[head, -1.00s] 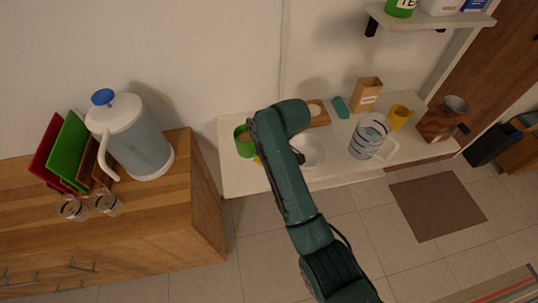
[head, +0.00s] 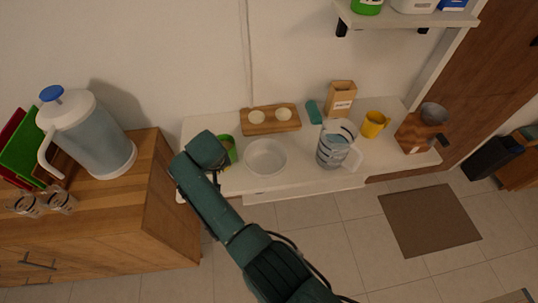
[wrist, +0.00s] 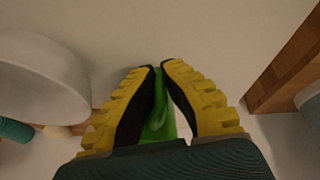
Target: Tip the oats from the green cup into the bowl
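The green cup (head: 230,146) shows in the head view just left of the bowl, partly hidden by my arm. Its contents are hard to make out. The white bowl (head: 266,157) stands on the white table and looks empty. In the wrist view the bowl (wrist: 40,80) is at the left, close beside my gripper. My gripper (wrist: 158,68) has yellow-and-black fingers closed in on a narrow green part of the cup (wrist: 160,110) between them. In the head view my gripper is hidden behind my arm.
Behind the bowl lies a wooden board (head: 271,119) with two small pale dishes. A striped glass jug (head: 336,146), a yellow mug (head: 374,124) and a carton (head: 340,98) stand to the right. A wooden counter (head: 172,215) rises at the left.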

